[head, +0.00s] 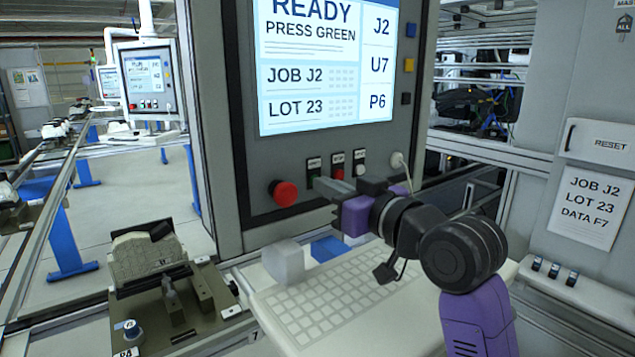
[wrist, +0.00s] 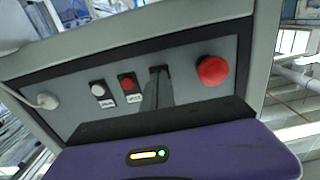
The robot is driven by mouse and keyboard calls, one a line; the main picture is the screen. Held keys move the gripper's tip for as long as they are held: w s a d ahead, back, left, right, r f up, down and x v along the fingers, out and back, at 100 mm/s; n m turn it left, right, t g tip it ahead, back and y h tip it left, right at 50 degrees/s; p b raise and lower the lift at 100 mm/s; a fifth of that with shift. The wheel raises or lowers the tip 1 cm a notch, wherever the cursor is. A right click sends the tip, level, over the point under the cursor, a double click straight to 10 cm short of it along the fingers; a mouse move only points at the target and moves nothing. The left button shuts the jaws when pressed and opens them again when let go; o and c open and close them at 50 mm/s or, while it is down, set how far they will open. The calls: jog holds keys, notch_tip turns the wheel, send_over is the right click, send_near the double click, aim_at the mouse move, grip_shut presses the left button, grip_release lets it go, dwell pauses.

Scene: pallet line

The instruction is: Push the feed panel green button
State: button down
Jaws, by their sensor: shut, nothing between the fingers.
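The feed panel (head: 250,200) is a grey cabinet front with a lit screen (head: 325,60) that reads "READY PRESS GREEN", "JOB J2", "LOT 23". Below the screen is a dark strip with a row of small labelled buttons. The red button (wrist: 127,82) and the white button (wrist: 97,88) show clearly in the wrist view. My gripper (head: 318,184) is shut and empty, its fingertips at the left button position of the row. In the wrist view the fingers (wrist: 158,82) cover that spot, so the green button is hidden. I cannot tell whether they touch it.
A red mushroom knob (head: 284,193) sits left of the fingertips. A keyboard shelf (head: 350,300) lies below, with a pale block (head: 283,262) and a blue block (head: 329,249). A cable plug (head: 397,160) is at the strip's right. A fixture (head: 150,255) stands at left.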

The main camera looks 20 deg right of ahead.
jog(key=shift+w+a, duration=0.15)
jog(key=shift+w, duration=0.15)
jog(key=shift+s, duration=0.1)
jog(key=shift+v, duration=2.4)
